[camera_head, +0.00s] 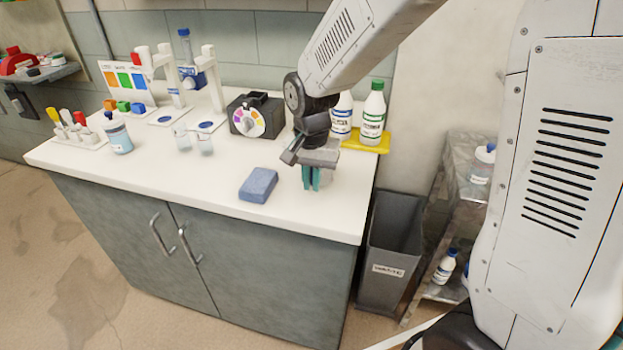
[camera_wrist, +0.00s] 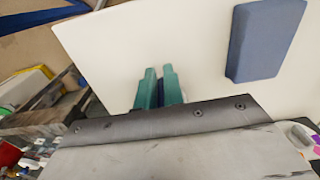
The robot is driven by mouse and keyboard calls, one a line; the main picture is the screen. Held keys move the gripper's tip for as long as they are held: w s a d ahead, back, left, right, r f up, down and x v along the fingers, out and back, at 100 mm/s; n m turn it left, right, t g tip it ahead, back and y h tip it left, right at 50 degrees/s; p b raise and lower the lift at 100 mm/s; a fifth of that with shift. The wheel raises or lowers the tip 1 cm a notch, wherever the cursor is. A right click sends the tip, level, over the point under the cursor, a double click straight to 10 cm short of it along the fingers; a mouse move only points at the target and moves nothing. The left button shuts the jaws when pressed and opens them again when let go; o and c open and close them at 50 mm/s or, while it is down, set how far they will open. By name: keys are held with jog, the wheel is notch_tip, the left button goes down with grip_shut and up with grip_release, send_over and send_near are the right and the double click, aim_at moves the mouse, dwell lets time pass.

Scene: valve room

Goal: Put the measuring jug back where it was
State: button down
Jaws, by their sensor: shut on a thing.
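My gripper (camera_head: 312,187) points down at the right part of the white counter, close to its surface. In the wrist view its teal fingers (camera_wrist: 160,88) are closed on a narrow dark blue thing (camera_wrist: 161,93), mostly hidden between them. I cannot tell whether this is part of the measuring jug, or whether its lower end touches the counter. Two small clear vessels (camera_head: 205,143) stand near the counter's middle, below the white stands. No jug can be made out for certain in either view.
A blue sponge-like block (camera_head: 258,185) lies left of my gripper and also shows in the wrist view (camera_wrist: 265,38). A dark box (camera_head: 256,117) is back left. A grey bin (camera_head: 392,240) stands right of the counter.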

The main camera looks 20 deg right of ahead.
jog(key=c, duration=1.5)
grip_release()
jog(key=shift+f, duration=0.1)
notch_tip(320, 180, up, 12)
jog(key=s+d+n, duration=0.2)
jog(key=s, duration=0.6)
jog(key=s+d+r+n, duration=0.1)
jog(key=s+d+n, duration=0.1)
jog(key=s, duration=0.6)
jog(key=s+d+r+n+t, duration=0.1)
jog(key=s+d+n, duration=0.2)
jog(key=s, duration=0.5)
jog(key=shift+s+d+r, duration=0.1)
jog(key=shift+d+r, duration=0.05)
jog(key=shift+d, duration=0.05)
